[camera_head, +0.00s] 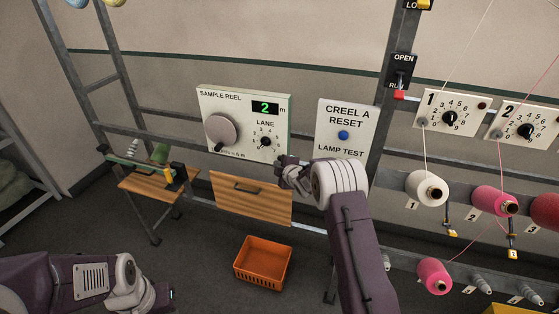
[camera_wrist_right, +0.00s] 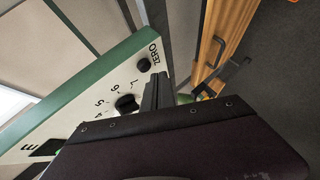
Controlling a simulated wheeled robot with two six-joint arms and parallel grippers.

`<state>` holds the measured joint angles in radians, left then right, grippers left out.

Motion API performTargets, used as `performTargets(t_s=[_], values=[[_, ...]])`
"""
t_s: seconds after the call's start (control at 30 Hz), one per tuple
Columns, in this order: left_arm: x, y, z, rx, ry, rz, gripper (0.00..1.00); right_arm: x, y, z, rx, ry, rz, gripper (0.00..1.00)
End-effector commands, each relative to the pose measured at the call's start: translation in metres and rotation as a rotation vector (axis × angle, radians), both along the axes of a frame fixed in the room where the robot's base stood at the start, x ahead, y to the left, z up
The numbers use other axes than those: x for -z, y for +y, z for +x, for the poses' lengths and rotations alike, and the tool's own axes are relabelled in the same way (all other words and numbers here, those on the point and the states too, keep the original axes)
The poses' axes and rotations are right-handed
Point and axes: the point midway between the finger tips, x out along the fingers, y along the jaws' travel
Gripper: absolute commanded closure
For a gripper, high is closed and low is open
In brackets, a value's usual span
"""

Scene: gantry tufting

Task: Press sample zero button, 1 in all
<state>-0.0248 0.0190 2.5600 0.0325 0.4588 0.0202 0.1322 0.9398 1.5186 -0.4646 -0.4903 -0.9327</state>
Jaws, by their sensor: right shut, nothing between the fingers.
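The sample reel panel (camera_head: 243,98) is a cream box with a green edge, a large round reel knob (camera_head: 221,132), a display reading 2 m (camera_head: 265,107) and a lane dial (camera_head: 266,142). In the right wrist view the black round zero button (camera_wrist_right: 144,65) sits beside the word ZERO at the panel's corner. In the head view my right gripper hides that corner. My right gripper (camera_head: 281,160) is shut and empty, close to it; its dark fingers (camera_wrist_right: 157,92) are just beside the button. I cannot tell whether they touch the panel. My left gripper (camera_head: 168,296) is low at the left, its jaws unclear.
A creel A reset panel (camera_head: 345,117) with a blue button stands right of the sample reel. A wooden drawer (camera_head: 250,199) is below, and an orange crate (camera_head: 263,262) is on the floor. Yarn cones (camera_head: 427,188) and numbered dial plates (camera_head: 452,112) fill the right side.

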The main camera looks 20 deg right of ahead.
Motion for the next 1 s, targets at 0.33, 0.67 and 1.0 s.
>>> performTargets(t_s=[0.33,0.67,1.0], values=[[0.0000,0.0000,0.0000,0.000,0.000,0.000,0.64,0.0000,0.0000,0.0000,0.000,0.000,0.000,1.00],[0.0000,0.0000,0.0000,0.000,0.000,0.000,0.64,0.0000,0.0000,0.0000,0.000,0.000,0.000,1.00],[0.0010,0.0000,0.0000,0.000,0.000,0.000,0.64,-0.0003,-0.0048,0.0071,0.000,0.000,-0.001,1.00]])
